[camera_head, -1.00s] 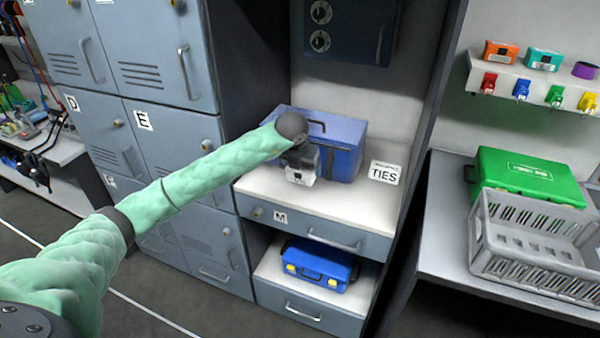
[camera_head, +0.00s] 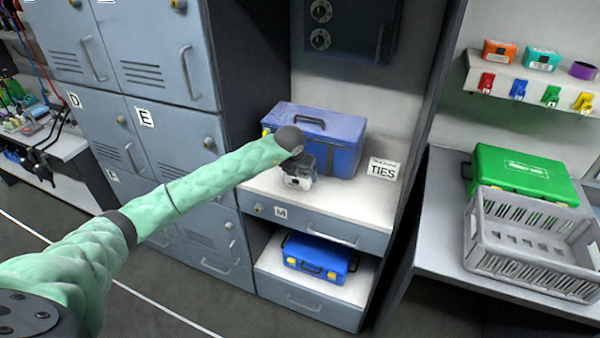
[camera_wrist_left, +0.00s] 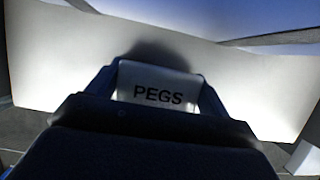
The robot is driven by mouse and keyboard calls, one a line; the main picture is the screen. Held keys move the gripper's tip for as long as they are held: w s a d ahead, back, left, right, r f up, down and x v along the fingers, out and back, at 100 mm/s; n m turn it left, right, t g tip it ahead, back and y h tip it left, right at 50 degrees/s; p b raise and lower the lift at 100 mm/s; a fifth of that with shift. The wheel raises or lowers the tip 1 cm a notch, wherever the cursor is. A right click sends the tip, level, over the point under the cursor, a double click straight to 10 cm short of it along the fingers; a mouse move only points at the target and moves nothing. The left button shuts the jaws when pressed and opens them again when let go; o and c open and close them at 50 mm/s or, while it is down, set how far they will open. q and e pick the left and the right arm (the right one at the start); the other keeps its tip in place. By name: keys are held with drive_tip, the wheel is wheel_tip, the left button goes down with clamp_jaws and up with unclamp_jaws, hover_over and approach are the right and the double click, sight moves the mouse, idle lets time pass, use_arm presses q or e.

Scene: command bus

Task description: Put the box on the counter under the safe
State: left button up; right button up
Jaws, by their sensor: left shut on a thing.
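My left gripper (camera_head: 297,178) is shut on a small white box (camera_head: 299,183), over the front part of the white counter (camera_head: 335,202). In the left wrist view the box (camera_wrist_left: 157,88) sits between the fingers and its face reads PEGS. A shadow falls on the counter beside it. I cannot tell whether the box touches the counter. The dark blue safe (camera_head: 348,28) with two dials is on the wall above. My right gripper is not in view.
A large blue case (camera_head: 335,138) stands on the counter behind the gripper. A white card reading TIES (camera_head: 383,170) is to its right. A smaller blue case (camera_head: 318,258) sits on the shelf below. Grey lockers (camera_head: 180,130) rise at left. The counter's front right is clear.

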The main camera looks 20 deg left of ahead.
use_arm(q)
drive_tip(key=o, duration=1)
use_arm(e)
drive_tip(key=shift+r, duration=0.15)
use_arm(q)
drive_tip(key=shift+s+r, duration=0.1)
drive_tip(key=shift+r, duration=0.15)
drive_tip(key=b+v, duration=0.4)
drive_tip(key=v, duration=0.7)
drive_tip(key=shift+r, duration=0.25)
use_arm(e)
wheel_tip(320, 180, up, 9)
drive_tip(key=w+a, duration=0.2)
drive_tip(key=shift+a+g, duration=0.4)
use_arm(q)
drive_tip(key=shift+s, duration=0.15)
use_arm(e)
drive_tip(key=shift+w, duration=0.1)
